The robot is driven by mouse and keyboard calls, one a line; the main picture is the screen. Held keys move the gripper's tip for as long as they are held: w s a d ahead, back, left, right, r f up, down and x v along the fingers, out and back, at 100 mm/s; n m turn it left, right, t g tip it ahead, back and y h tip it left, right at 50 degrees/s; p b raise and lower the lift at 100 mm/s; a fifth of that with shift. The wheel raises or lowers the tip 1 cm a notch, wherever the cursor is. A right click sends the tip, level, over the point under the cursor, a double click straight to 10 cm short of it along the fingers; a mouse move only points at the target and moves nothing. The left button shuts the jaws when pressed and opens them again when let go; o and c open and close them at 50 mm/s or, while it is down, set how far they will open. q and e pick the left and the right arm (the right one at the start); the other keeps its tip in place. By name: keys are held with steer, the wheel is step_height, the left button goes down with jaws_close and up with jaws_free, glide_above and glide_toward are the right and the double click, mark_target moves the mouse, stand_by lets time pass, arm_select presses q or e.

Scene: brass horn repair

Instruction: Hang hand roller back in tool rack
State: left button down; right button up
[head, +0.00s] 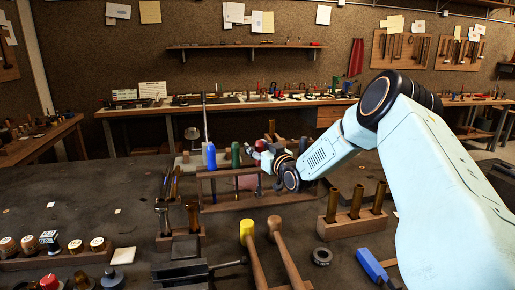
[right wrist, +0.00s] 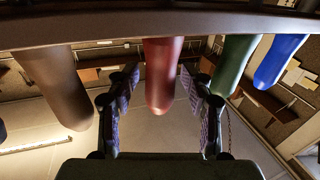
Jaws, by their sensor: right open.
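The wooden tool rack (head: 226,207) stands on the dark bench in the middle of the head view. A blue handle (head: 212,156) and a green handle (head: 235,154) stick up from its top rail. My right gripper (head: 262,156) is at the rack's right part. In the right wrist view, which looks upside down, the rail (right wrist: 150,24) crosses the top. A red handle (right wrist: 162,75) lies between the fingers of my open right gripper (right wrist: 160,103), with gaps on both sides. A brown handle (right wrist: 62,85) is to the left. I cannot tell which handle is the hand roller's.
Two wooden-handled mallets (head: 283,250), one yellow-headed, lie in front of the rack. A wooden block with brass tubes (head: 356,222) stands right, near a dark ring (head: 321,256) and a blue tool (head: 372,265). A small vise-like block (head: 181,273) is at front. Bare bench shows at left.

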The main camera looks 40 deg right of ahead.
steer(key=shift+s, duration=0.1)
steer(key=shift+s, duration=0.25)
steer(key=s, duration=0.3)
steer(key=s+a, duration=0.1)
steer(key=s, duration=0.1)
steer(key=shift+s, duration=0.35)
steer(key=shift+s+a+f, duration=0.1)
steer(key=shift+s+a, duration=0.1)
steer(key=shift+s, duration=0.25)
